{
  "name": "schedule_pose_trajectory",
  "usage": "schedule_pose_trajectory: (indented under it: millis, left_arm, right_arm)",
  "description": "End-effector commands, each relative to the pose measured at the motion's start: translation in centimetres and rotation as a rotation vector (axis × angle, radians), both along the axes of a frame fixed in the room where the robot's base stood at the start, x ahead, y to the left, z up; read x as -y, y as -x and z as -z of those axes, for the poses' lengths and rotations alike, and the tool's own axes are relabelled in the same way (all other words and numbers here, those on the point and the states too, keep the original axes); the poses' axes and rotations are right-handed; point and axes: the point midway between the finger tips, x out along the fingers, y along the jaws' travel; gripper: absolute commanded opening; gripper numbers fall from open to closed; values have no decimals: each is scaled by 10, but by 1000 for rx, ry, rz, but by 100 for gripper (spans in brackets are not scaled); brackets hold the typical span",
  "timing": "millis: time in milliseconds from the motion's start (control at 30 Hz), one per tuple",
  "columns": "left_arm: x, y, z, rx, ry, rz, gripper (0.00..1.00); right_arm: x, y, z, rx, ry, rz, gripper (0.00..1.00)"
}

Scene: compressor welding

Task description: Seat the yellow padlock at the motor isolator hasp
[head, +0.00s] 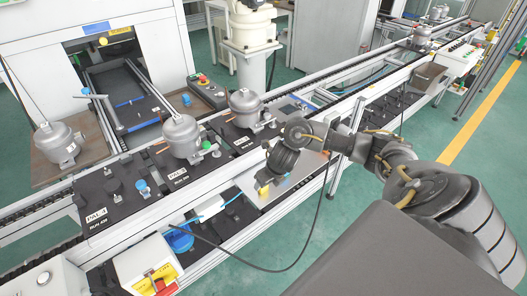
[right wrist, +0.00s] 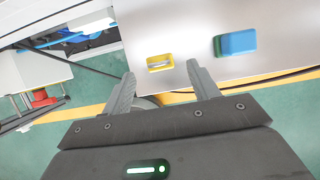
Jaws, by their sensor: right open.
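The yellow padlock (right wrist: 160,63) lies on a bare metal plate (right wrist: 190,22), just beyond and between my right fingertips. In the head view a small yellow patch (head: 263,190) shows beside my right gripper (head: 282,161). My right gripper (right wrist: 162,76) is open and empty, its two fingers apart on either side of the padlock's near side. Whether they touch the plate I cannot tell. The motor isolator (head: 158,281), a red handle on a yellow plate, is on a white box at the lower left. Its hasp is too small to make out. My left gripper is not in view.
A blue block (right wrist: 235,43) lies right of the padlock on the plate. A dark cable (head: 318,215) loops from the plate side toward the isolator box (head: 136,261). Grey compressors (head: 182,136) stand on black pallets along the conveyor. Green floor (head: 350,210) is open at right.

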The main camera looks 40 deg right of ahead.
Motion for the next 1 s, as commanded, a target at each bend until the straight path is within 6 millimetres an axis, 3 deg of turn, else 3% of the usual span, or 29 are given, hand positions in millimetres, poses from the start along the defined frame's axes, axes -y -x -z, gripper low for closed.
schedule_pose_trajectory:
  millis: [300,600,900,1000]
  left_arm:
    - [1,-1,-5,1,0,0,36]
    - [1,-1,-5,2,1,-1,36]
    - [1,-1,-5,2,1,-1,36]
    - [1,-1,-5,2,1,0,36]
  right_arm:
    - [1,-14,40,-2,0,3,60]
    - [1,-15,43,-1,1,1,59]
    - [1,-15,43,-1,1,1,19]
    - [1,-15,43,0,1,1,10]
